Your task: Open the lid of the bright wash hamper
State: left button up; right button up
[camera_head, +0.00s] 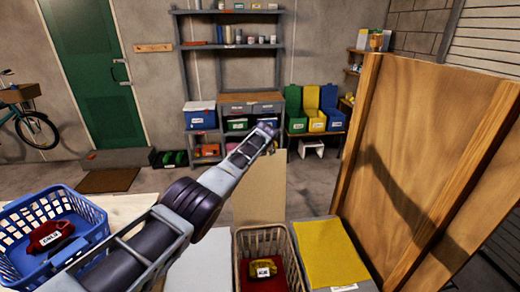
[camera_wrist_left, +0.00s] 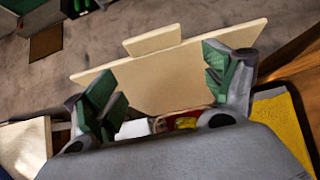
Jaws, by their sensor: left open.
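A tan slatted hamper (camera_head: 239,262) stands at the bottom centre of the head view, holding a red cloth and a yellow labelled item (camera_head: 263,269). I take it for the bright wash hamper; its label text is too small to read. Its plain tan lid (camera_head: 258,190) stands raised behind the opening, and the hamper is open. The lid also shows in the left wrist view (camera_wrist_left: 175,75), with a handle strip on its far edge. My left gripper (camera_head: 264,133) is above the lid in the head view. Its green-padded fingers (camera_wrist_left: 160,88) are spread and empty. My right gripper is not seen.
A flat yellow top (camera_head: 332,252) lies right of the hamper. A pale flat surface (camera_head: 205,262) is on its left. A blue basket (camera_head: 95,238) with a red item stands far left. A tall wooden panel (camera_head: 410,160) blocks the right side.

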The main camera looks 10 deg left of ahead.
pick_arm(q)
jog(key=shift+s+d+r, duration=0.1)
jog(key=shift+s+r, duration=0.15)
jog(key=shift+r, duration=0.05)
jog(key=v, duration=1.1)
dwell(1.3)
jog(key=shift+s, duration=0.15)
